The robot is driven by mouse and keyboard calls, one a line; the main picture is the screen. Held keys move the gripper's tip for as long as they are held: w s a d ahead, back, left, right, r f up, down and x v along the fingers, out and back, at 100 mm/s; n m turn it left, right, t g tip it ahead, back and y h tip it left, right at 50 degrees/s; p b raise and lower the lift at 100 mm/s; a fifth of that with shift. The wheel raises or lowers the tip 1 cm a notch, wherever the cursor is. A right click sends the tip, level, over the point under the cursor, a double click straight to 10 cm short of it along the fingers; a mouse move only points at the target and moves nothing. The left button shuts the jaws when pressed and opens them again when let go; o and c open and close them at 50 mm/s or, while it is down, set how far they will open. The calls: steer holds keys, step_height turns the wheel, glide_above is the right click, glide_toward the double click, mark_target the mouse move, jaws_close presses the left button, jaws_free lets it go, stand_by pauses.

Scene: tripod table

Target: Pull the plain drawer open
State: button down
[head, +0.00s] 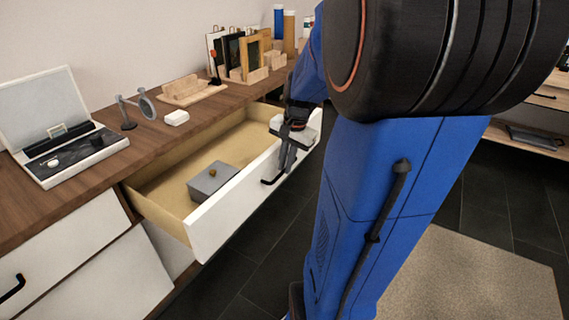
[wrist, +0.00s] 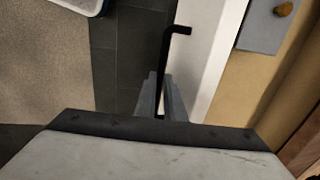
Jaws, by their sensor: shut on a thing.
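The plain white drawer (head: 232,207) stands pulled out from the wooden-topped cabinet, its inside showing. A small grey box (head: 213,178) with a brownish knob lies in it. My gripper (head: 283,165) is at the drawer's front, shut on its black bar handle (head: 268,181). In the wrist view my gripper (wrist: 163,100) has its fingers around the handle (wrist: 165,55), beside the drawer's white front (wrist: 212,60). The grey box (wrist: 268,25) also shows there. Part of the handle is hidden by the fingers.
Another closed drawer front (head: 60,250) is at lower left. Dark floor tiles and a beige rug (head: 470,280) lie in front.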

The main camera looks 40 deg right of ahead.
steer(key=c, duration=1.8)
jaws_free()
steer(key=shift+c, duration=0.2)
steer(key=shift+r, duration=0.1)
steer(key=s+r, duration=0.3)
steer(key=r, duration=1.4)
steer(key=shift+d, duration=0.45)
steer(key=shift+f, duration=0.1)
steer(key=s+a+f+n+t, duration=0.1)
steer(key=s+a+f+n, duration=0.2)
steer(key=a, duration=0.4)
steer(key=s+a+f+n, duration=0.3)
steer(key=a+f+n, duration=0.2)
steer(key=a+n, duration=0.1)
steer(key=s+a+f+n+t, duration=0.1)
steer(key=s+a+f+n, duration=0.2)
steer(key=a, duration=0.6)
steer(key=f+n, duration=0.1)
steer(key=n, duration=0.1)
steer(key=shift+s+n+t+h, duration=0.3)
steer(key=shift+s, duration=0.05)
